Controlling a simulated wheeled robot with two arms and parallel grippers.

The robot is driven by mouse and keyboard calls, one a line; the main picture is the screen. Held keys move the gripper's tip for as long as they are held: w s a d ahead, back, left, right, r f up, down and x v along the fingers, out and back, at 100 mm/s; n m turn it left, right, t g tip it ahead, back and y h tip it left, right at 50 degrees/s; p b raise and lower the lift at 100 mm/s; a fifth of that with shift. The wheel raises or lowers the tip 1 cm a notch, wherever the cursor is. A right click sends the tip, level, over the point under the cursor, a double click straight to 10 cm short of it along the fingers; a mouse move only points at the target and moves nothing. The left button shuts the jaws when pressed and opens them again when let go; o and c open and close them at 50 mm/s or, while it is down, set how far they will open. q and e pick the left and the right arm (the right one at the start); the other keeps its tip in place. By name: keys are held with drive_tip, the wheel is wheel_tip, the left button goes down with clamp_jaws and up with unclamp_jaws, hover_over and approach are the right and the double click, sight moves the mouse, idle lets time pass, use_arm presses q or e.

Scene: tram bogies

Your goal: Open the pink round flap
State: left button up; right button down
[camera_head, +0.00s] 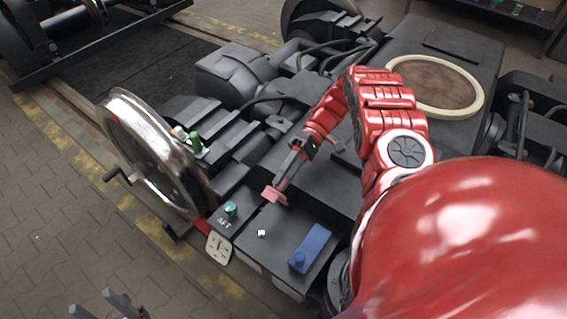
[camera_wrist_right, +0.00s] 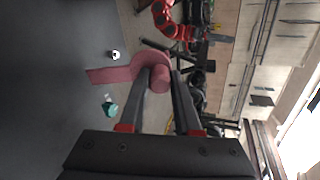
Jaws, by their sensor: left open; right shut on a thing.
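The pink round flap (camera_wrist_right: 148,60) shows in the right wrist view, with a pink strip on its left side and a round pink knob (camera_wrist_right: 159,79). My right gripper (camera_wrist_right: 160,84) is shut on the knob, one finger on each side. The fingers hide part of the flap. In the head view the pink flap (camera_head: 274,195) shows small at the tip of my right gripper (camera_head: 281,184), at the dark box's top edge. I cannot tell how far it is tilted. My left gripper (camera_head: 108,304) is open and empty at the bottom left, over the paving.
A green knob (camera_head: 231,208), a white gauge (camera_head: 219,247), a small white cube (camera_head: 261,233) and a blue block (camera_head: 311,248) are near the flap. A large metal wheel (camera_head: 152,150) stands to the left. Paving on the left is clear.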

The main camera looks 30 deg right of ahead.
drive_tip(key=c, duration=0.6)
unclamp_jaws()
drive_tip(key=shift+s, duration=0.1)
drive_tip(key=shift+r+p, duration=0.3)
wheel_tip(320, 180, up, 4)
drive_tip(key=p, duration=0.4)
drive_tip(key=s+a+p, duration=0.4)
drive_tip(key=s+p, duration=0.3)
drive_tip(key=p, duration=0.3)
drive_tip(key=s+a+p, duration=0.3)
drive_tip(key=s+p, duration=0.4)
drive_tip(key=p, duration=0.4)
drive_tip(key=shift+a+r, duration=0.15)
drive_tip(key=shift+a, duration=0.25)
